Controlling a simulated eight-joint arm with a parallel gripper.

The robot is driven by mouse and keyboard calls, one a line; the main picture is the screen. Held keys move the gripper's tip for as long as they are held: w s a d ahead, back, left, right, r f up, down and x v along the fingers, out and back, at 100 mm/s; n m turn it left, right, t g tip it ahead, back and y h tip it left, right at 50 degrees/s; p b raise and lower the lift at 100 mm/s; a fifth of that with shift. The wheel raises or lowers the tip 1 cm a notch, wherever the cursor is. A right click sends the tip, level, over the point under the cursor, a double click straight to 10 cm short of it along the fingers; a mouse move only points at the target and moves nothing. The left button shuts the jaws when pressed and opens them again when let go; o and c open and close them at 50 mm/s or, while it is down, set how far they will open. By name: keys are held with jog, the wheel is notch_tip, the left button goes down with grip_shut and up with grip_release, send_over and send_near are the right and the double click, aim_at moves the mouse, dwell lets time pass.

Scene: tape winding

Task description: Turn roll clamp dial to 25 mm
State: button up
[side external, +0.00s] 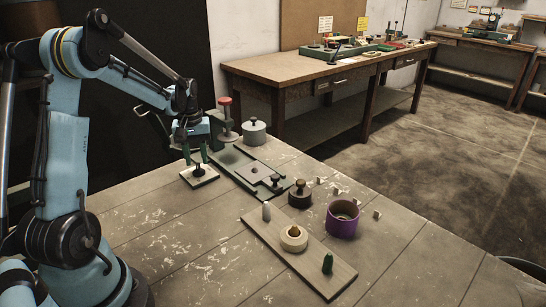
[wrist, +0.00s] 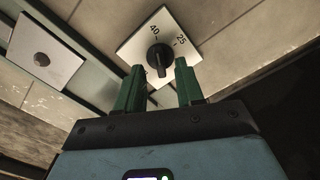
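The roll clamp dial is a black knob (wrist: 160,57) on a square white plate (wrist: 133,47) marked 40 and 25. In the side view, the plate (side external: 205,181) lies beside the green fixture, below my gripper. The knob's ridge runs roughly up and down in the wrist view; which end is the pointer I cannot tell. My gripper (wrist: 159,66) has two green fingers, open, one on each side of the knob with a visible gap at each. In the side view my gripper (side external: 196,156) points down over the dial. The plate's lower part is partly hidden by the fingers.
The green fixture (side external: 228,157) with a grey pad (side external: 254,172) stands right of the dial. A red-topped post (side external: 226,120) and grey cylinder (side external: 254,131) are behind. A purple ring (side external: 342,220), dark knobbed weight (side external: 300,195) and board (side external: 262,234) with a tape roll (side external: 294,238) are nearer.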

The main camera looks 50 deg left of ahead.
jog(key=shift+f, duration=1.15)
jog(key=shift+c, duration=0.4)
grip_shut()
